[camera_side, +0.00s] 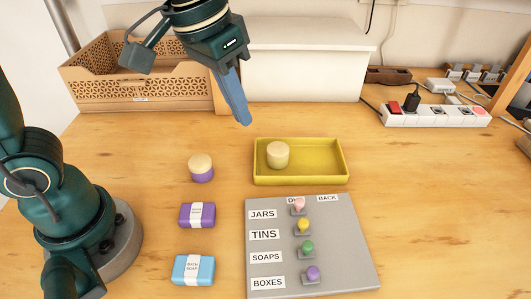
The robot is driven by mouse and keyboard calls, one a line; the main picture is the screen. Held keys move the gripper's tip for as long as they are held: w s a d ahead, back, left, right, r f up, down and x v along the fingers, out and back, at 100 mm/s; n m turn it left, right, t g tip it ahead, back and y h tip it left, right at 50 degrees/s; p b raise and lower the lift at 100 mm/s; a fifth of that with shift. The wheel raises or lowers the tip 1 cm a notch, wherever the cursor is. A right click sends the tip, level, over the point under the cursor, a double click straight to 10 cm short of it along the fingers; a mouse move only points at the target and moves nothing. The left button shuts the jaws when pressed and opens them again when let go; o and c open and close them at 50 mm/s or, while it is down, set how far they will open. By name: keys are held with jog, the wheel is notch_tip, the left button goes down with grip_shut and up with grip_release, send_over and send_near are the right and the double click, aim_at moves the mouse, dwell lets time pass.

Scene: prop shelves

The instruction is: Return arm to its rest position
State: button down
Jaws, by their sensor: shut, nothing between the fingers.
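My gripper (234,98) hangs at the top centre, above the table and in front of the white box. Its blue fingers are shut with nothing between them, pointing down. My gripper is apart from the yellow tray (315,176), which lies lower and to the right of it. A cream-coloured round jar or tin (278,155) sits in the left part of the tray. My arm's base stands at the left edge of the picture.
A cream-and-purple round container (201,168), a purple soap (197,215) and a blue soap (193,269) stand in a column. A grey labelled board (340,245) has several coloured knobs. A wooden crate (90,98) and power strip (435,117) are behind.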

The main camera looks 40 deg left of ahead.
jog(key=s+a+f+t, duration=0.2)
jog(key=s+a, duration=0.4)
jog(key=s, duration=0.3)
jog(key=shift+n+y, duration=0.4)
jog(key=shift+s, duration=0.15)
jog(key=w+d+r+m+g, duration=0.2)
jog(key=w+d+g, duration=0.2)
jog(key=w+d, duration=0.6)
jog(key=shift+m+g, duration=0.5)
jog(key=shift+g, duration=0.1)
jog(key=shift+w+d+f, duration=0.1)
jog(key=shift+d+f, duration=0.5)
jog(key=shift+f, duration=1.3)
jog(key=shift+w+d+f, duration=0.1)
jog(key=shift+d+f, duration=0.5)
jog(key=shift+f, duration=1.3)
jog(key=shift+w+d+f, duration=0.1)
jog(key=shift+d+f, duration=0.5)
jog(key=shift+f, duration=1.3)
